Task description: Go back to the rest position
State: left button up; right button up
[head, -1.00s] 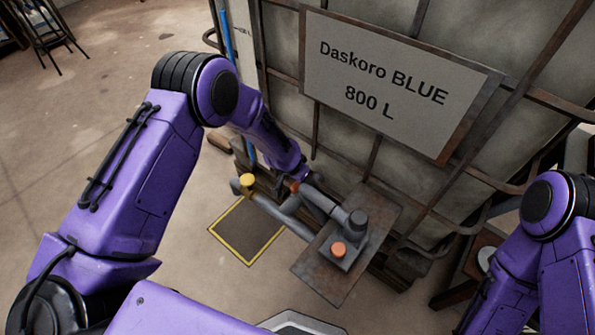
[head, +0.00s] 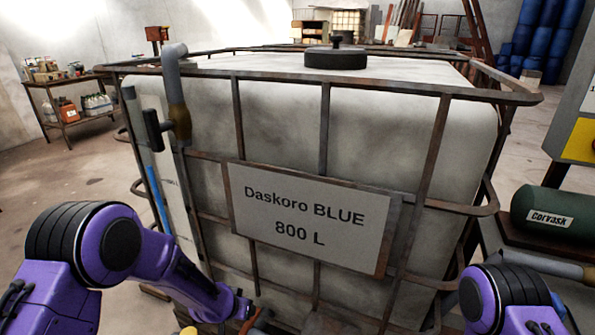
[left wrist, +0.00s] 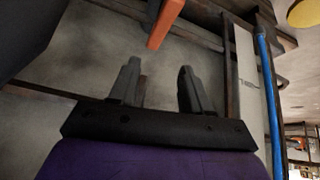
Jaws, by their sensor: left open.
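My left gripper (left wrist: 160,88) is open in the left wrist view, with its two dark fingers apart and nothing between them. An orange bar (left wrist: 165,22) shows just beyond the fingertips, apart from them. In the head view the purple left arm bends down in front of the vat (head: 325,130), a pale tank in a rusty cage with a "Daskoro BLUE 800 L" sign (head: 307,218). The left gripper's end is near the bottom edge there, and its fingers are hard to make out. My right arm shows at the lower right; its gripper is out of view.
A pipe with a black-handled valve (head: 175,110) stands at the vat's left corner. A green "Corvask" cylinder (head: 555,218) lies at the right. A shelf (head: 68,118) with bottles and blue drums (head: 540,38) stand farther back. Open floor lies left of the vat.

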pick_arm(q)
jog(key=s+a+n+g+y+p, duration=0.1)
jog(key=s+a, duration=0.3)
jog(key=s, duration=0.7)
jog(key=s+a+f+n+g+y+p, duration=0.1)
jog(key=s+a+n+p, duration=0.3)
jog(key=s, duration=0.8)
jog(key=s+a+n+y+p, duration=0.2)
jog(key=s+a+n, duration=0.1)
jog(key=s, duration=0.9)
jog(key=shift+a+f+g+y, duration=0.4)
jog(key=shift+a, duration=0.1)
jog(key=shift+c, duration=0.3)
jog(key=shift+c, duration=0.2)
